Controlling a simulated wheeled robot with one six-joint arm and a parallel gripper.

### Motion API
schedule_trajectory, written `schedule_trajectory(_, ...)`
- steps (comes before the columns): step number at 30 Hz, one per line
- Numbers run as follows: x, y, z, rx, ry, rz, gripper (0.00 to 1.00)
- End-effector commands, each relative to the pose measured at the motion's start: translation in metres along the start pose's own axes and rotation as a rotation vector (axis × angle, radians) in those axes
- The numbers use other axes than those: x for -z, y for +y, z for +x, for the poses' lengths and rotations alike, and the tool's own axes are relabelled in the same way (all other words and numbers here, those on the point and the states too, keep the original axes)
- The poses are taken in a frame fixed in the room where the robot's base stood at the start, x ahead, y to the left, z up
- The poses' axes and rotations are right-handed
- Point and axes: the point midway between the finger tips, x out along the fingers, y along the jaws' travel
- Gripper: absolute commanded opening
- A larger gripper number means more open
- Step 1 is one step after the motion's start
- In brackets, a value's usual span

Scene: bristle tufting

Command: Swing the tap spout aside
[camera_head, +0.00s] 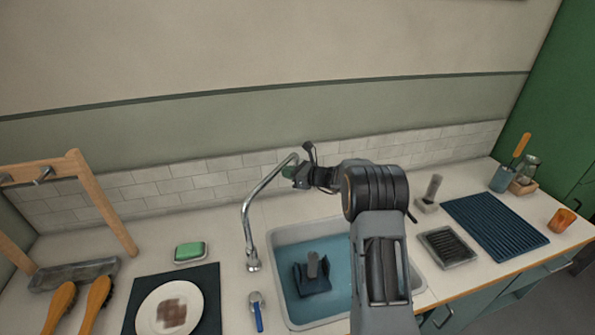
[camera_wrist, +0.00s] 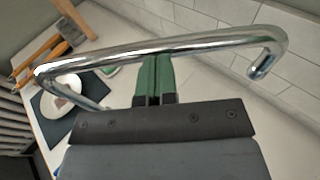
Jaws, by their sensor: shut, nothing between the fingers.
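The chrome tap spout (camera_head: 263,187) rises from its base at the left edge of the sink and arches up and to the right in the head view. In the wrist view the spout (camera_wrist: 180,46) crosses the picture, its down-turned outlet at the right. My gripper (camera_head: 289,171) is up at the spout's outer end. In the wrist view its green fingers (camera_wrist: 155,78) are together and empty, their tips right at the spout tube. I cannot tell for certain whether they touch it. The fingers are not around the tube.
The sink basin (camera_head: 285,237) holds a dark block-like object (camera_head: 313,276). A plate (camera_head: 169,309) on a dark mat, a green sponge (camera_head: 190,251) and a wooden rack (camera_head: 96,204) stand left. A ribbed blue mat (camera_head: 495,227) lies right. The tiled wall (camera_head: 190,184) is close behind.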

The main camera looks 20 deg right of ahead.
Motion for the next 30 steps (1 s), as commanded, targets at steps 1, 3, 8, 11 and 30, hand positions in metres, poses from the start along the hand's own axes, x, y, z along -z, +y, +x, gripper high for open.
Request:
schedule_trajectory(1, -0.001, 0.000, 0.003, -0.001, 0.000, 0.000, 0.00)
schedule_trajectory(3, -0.001, 0.001, 0.006, -0.001, 0.000, 0.001, 0.00)
schedule_trajectory(8, 0.000, 0.000, 0.008, 0.000, 0.000, 0.001, 0.00)
schedule_trajectory(11, 0.000, 0.000, 0.008, 0.000, 0.000, 0.000, 0.00)
schedule_trajectory(30, -0.004, -0.002, 0.051, -0.003, 0.000, -0.003, 0.00)
